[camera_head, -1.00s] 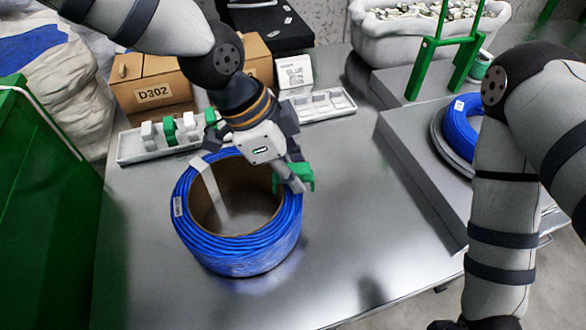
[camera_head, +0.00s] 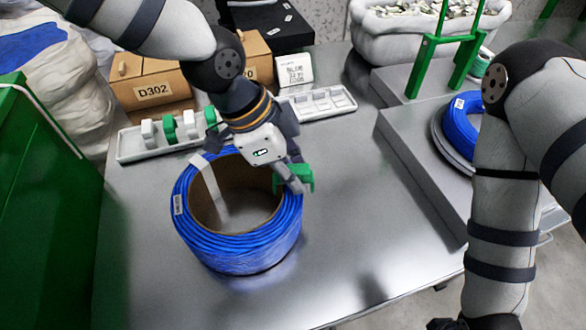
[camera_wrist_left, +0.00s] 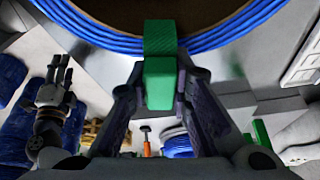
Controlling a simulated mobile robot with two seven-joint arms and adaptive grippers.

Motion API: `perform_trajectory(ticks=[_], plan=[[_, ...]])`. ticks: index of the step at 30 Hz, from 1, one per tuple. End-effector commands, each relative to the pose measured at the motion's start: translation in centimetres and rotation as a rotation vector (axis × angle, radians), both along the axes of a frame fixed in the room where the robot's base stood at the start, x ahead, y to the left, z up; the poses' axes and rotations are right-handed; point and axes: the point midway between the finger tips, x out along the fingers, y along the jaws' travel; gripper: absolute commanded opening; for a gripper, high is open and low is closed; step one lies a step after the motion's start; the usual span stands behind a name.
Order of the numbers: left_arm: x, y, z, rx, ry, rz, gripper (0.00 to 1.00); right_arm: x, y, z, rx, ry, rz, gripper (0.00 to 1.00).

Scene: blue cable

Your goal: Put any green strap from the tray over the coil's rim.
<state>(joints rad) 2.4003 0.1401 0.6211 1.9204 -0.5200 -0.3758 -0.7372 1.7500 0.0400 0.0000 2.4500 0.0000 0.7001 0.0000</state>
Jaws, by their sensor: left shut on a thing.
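The blue cable coil (camera_head: 240,252) stands upright on the metal table, with a brown inner core. A white strap (camera_head: 205,180) lies over its far-left rim. My left gripper (camera_head: 296,180) is shut on a green strap (camera_head: 307,174) at the coil's right rim. In the left wrist view the green strap (camera_wrist_left: 160,40) lies across the blue rim, with its near end between the fingers (camera_wrist_left: 160,85). How far it reaches down inside is hidden. The white tray (camera_head: 128,156) behind the coil holds white and green straps. My right gripper (camera_wrist_left: 55,80) shows in the left wrist view, fingers apart.
A green bin (camera_head: 45,220) is at the left. A grey raised platform (camera_head: 415,165) with another blue coil (camera_head: 461,125) is at the right. The table right of the coil is clear.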

Motion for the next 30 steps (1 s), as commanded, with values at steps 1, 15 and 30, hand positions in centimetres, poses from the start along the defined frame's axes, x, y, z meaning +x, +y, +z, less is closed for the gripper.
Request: perform_trajectory(ticks=[1, 15, 30], plan=[[0.0, 0.0, 0.0, 0.000, 0.000, 0.000, 0.06, 0.0, 0.0, 0.0, 0.000, 0.000, 0.000, 0.40], [0.0, 0.0, 0.0, 0.000, 0.000, 0.000, 0.35, 0.0, 0.0, 0.0, 0.000, 0.000, 0.000, 0.40], [0.1, 0.0, 1.2, -0.002, -0.004, 0.002, 0.49, 0.2, 0.0, 0.2, 0.000, -0.008, 0.000, 0.40]])
